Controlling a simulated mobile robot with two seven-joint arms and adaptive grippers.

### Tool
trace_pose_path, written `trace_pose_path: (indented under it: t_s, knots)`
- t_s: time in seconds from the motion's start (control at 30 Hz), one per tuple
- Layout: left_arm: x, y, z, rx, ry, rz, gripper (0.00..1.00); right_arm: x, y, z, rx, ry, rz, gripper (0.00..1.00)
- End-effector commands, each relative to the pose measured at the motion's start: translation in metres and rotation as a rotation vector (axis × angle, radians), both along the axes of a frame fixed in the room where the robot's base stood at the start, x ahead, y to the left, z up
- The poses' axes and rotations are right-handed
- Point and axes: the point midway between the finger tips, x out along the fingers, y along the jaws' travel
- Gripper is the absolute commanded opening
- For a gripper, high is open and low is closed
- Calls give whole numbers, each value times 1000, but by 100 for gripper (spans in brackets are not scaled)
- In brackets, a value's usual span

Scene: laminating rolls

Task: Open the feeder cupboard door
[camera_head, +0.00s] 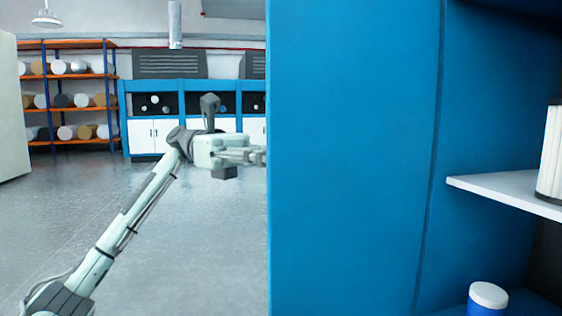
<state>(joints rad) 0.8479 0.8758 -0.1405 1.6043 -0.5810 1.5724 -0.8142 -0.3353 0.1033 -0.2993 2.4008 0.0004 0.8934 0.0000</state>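A large blue panel (350,150), which looks like the feeder cupboard door standing open, fills the middle of the head view. A vertical seam separates it from the blue inner wall (480,130) of the cupboard on the right. My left arm reaches in from the lower left. My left gripper (252,156) is at the panel's left edge, with its fingertips reaching the edge and partly hidden there. I cannot tell whether it touches the panel or is shut on anything. The handle is not visible. My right gripper is not in view.
Inside the cupboard are a white shelf (505,188) with a white roll (552,155) and, below, a blue container with a white lid (488,298). Far back stand a roll rack (70,78) and blue-white cabinets (155,135). The grey floor at left is clear.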

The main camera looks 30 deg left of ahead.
Motion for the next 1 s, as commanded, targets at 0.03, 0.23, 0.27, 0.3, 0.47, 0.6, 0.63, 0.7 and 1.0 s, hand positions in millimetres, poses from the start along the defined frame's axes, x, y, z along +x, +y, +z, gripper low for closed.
trace_pose_path:
  t_s: [0.03,0.23,0.27,0.3,0.47,0.6,0.63,0.7,1.0]
  knots:
    - [1,0,-1,0,3,2,0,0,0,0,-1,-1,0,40]
    - [1,-1,-1,1,4,2,0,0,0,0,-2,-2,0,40]
    - [1,-1,-1,1,4,2,0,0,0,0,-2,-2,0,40]
    - [1,-1,-1,1,4,2,0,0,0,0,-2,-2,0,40]
    - [1,-1,-1,1,4,2,0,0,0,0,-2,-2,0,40]
    - [1,-1,-1,0,3,2,16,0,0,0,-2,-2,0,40]
    - [1,-1,-1,0,3,2,16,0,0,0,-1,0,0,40]
    - [1,-1,-1,0,2,1,16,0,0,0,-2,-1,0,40]
    - [3,8,0,0,1,3,16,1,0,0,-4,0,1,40]
